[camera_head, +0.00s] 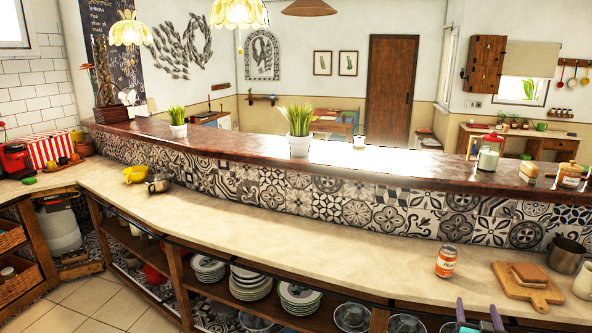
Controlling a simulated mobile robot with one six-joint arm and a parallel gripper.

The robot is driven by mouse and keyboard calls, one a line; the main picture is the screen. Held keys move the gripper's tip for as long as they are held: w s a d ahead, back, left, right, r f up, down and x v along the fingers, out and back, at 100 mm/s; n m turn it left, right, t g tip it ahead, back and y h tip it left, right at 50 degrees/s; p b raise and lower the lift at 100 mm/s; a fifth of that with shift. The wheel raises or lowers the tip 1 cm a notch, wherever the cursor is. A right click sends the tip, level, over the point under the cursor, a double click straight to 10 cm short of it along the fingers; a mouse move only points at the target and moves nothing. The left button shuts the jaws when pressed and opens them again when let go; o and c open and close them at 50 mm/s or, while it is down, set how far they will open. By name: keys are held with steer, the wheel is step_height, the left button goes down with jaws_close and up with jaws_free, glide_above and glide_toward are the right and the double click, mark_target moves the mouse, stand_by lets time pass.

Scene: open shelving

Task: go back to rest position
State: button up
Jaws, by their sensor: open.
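My gripper (478,314) shows only at the bottom edge, right of centre. Its two bluish-purple fingertips stand apart with nothing visible between them. They lie in front of the counter's (330,236) front edge in the picture. The rest of the gripper and the arm are out of view, so the arm's pose cannot be told.
A cutting board (527,287) with a bread-like block and a metal cup (566,254) are to the right. Stacked plates (250,284) fill the shelf below. The counter's middle is clear.

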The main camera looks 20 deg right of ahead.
steer(key=w+a+f+g+y, duration=0.2)
steer(key=w+a+f, duration=0.3)
steer(key=f, duration=0.4)
steer(key=w+a+f+g+y, duration=0.1)
steer(key=w+a+f+g, duration=0.15)
steer(key=a+f, duration=0.6)
steer(key=a+f+n+g+y+b, duration=0.15)
steer(key=a+f+g+y, duration=0.25)
steer(key=a+f, duration=1)
steer(key=s+a+f+n+g+y, duration=0.1)
steer(key=s+a+f+n+g, duration=0.1)
steer(key=s+a, duration=0.5)
steer(key=s+a+f+n+g+y, duration=0.2)
steer(key=s+a, duration=0.5)
steer(key=a, duration=0.8)
steer(key=s+a+f+n+g+y+b, duration=0.1)
steer(key=s+a+f+n+g, duration=0.2)
steer(key=a, duration=0.8)
steer(key=s+f+g, duration=0.2)
steer(key=s+g, duration=0.1)
steer(key=s, duration=0.1)
steer(key=shift+s+a+f+y, duration=0.2)
steer(key=shift+f+y, duration=0.1)
steer(key=shift+y, duration=0.1)
